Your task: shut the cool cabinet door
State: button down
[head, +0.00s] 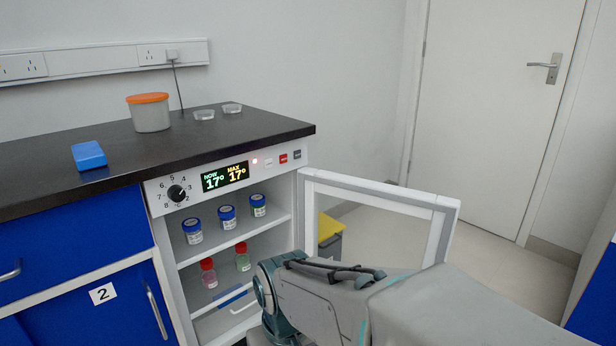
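The cool cabinet (162,250) stands under the black counter, with a knob and a lit display on its top panel. Its door (448,228), a white frame around a clear pane, stands wide open and swung out to the right of the cabinet. Inside, several blue-lidded jars (227,218) stand on the upper shelf. Two red-capped bottles (208,272) stand on the level below. My arm reaches in from the lower right, in front of the door's lower part. My gripper's fingers are not visible, so I cannot see whether it touches the door.
The black counter (60,172) holds a blue box (89,155), an orange-lidded tub (150,112) and two small clear dishes (205,114). Blue cupboards (75,235) are at left. A yellow-topped bin (329,228) shows through the door pane. Open floor (490,262) lies to the right.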

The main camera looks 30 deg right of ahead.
aim_at(341, 218)
jog(key=u, duration=1.8)
jog(key=k, duration=0.95)
jog(key=z, duration=2.05)
